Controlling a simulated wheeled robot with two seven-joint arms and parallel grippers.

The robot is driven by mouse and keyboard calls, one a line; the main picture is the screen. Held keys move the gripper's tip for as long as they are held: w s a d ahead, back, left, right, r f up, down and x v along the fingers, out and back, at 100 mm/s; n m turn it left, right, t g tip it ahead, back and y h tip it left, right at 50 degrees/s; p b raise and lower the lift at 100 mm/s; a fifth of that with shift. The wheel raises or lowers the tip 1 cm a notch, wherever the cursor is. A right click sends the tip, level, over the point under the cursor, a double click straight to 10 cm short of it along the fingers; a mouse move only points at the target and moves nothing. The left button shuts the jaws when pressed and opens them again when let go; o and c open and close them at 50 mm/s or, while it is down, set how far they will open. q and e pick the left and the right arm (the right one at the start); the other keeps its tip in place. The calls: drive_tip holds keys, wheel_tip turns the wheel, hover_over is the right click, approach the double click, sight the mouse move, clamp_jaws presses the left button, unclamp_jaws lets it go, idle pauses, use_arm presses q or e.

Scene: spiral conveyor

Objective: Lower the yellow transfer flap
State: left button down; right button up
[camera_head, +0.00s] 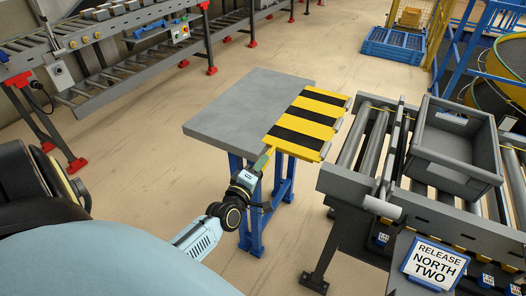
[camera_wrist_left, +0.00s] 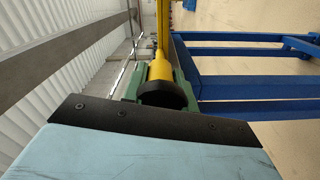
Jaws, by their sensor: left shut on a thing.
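The yellow transfer flap (camera_head: 307,118), with black stripes, lies about level between the grey-topped table (camera_head: 232,103) and the roller conveyor. It overlaps the table's right side in the head view. My left gripper (camera_head: 263,160) is at the flap's near left corner, shut on its yellow handle. In the left wrist view, the green fingers of my left gripper (camera_wrist_left: 160,88) sit on both sides of the yellow handle (camera_wrist_left: 161,70), which has a black round end. I cannot tell whether the flap rests on the table. My right gripper is not in view.
A grey crate (camera_head: 453,165) sits on the roller conveyor (camera_head: 350,180) at the right. A sign (camera_head: 435,262) reading "RELEASE NORTH TWO" is at its front. Blue table legs (camera_head: 254,215) stand near my left gripper. Open floor (camera_head: 140,170) lies left of the table.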

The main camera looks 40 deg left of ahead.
use_arm(q)
drive_tip(key=shift+d+f, duration=0.1)
drive_tip(key=shift+f, duration=0.1)
drive_tip(key=c, duration=1.1)
unclamp_jaws()
drive_tip(key=v, duration=1.3)
drive_tip(key=shift+s+p, duration=0.2)
drive_tip(key=shift+p, duration=0.2)
